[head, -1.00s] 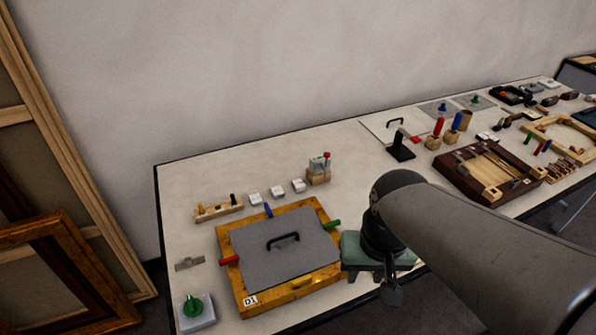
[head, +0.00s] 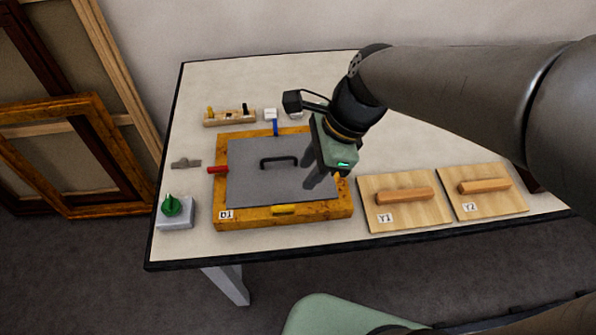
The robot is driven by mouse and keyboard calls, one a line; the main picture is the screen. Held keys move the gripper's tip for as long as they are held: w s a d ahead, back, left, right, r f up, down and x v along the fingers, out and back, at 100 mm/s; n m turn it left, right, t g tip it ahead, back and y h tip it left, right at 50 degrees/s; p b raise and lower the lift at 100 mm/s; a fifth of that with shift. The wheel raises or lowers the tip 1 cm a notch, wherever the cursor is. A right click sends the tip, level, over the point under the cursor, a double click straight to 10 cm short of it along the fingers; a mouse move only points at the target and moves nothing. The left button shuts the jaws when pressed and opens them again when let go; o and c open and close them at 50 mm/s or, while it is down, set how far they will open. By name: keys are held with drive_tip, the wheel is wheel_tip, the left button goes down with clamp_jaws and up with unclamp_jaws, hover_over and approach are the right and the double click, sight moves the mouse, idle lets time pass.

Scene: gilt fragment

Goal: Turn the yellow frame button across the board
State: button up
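The yellow frame button (head: 285,209) lies along the near rail of the gilt frame (head: 240,217) labelled D1, its length parallel to the rail. A grey board (head: 245,180) with a black handle (head: 279,161) sits inside the frame. A red button (head: 218,170) is on the left rail and a blue one (head: 275,128) on the far rail. My gripper (head: 318,178) is over the right side of the board, up and to the right of the yellow button. It hides part of the right rail, and no green button shows. Its finger gap is unclear.
Two wooden boards with handles, Y1 (head: 375,216) and Y2 (head: 508,204), lie right of the frame. A green knob on a grey block (head: 175,213) and a small metal piece (head: 186,164) are at left. A wooden peg rack (head: 230,119) is behind. The table's near edge is close to the frame.

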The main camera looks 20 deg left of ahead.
sight(284, 207)
drive_tip(key=b+x, duration=0.1)
drive_tip(key=x, duration=1.1)
drive_tip(key=shift+f, duration=0.35)
drive_tip(key=shift+d, duration=0.1)
clamp_jaws()
